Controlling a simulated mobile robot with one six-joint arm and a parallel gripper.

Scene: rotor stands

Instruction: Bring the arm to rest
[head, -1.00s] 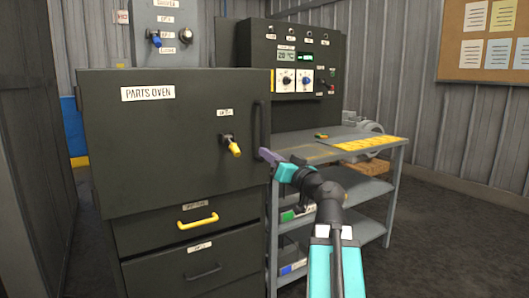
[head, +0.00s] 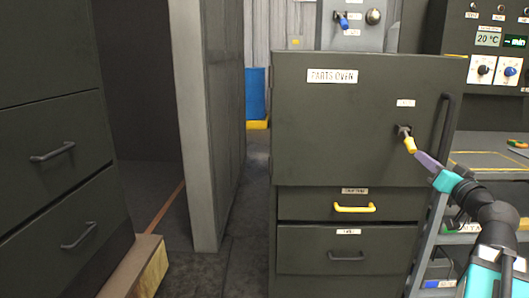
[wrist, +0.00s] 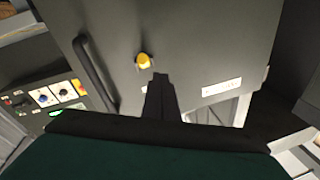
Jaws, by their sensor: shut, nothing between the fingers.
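My gripper (head: 426,160) is shut and empty at the end of my teal and black arm. In the head view it appears just below and right of the yellow-tipped handle (head: 409,143) on the parts oven's door (head: 330,110). The wrist view shows the shut fingers (wrist: 160,92) from behind, with the yellow handle tip (wrist: 143,60) beyond them. I cannot tell how wide the gap to the handle is. The oven door looks closed.
A grey bench (head: 490,158) stands right of the oven, behind my arm. Two drawers are below the oven door, one with a yellow handle (head: 354,208). A grey partition (head: 200,120) and a drawer cabinet (head: 60,170) stand left. Floor (head: 245,220) shows between partition and oven.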

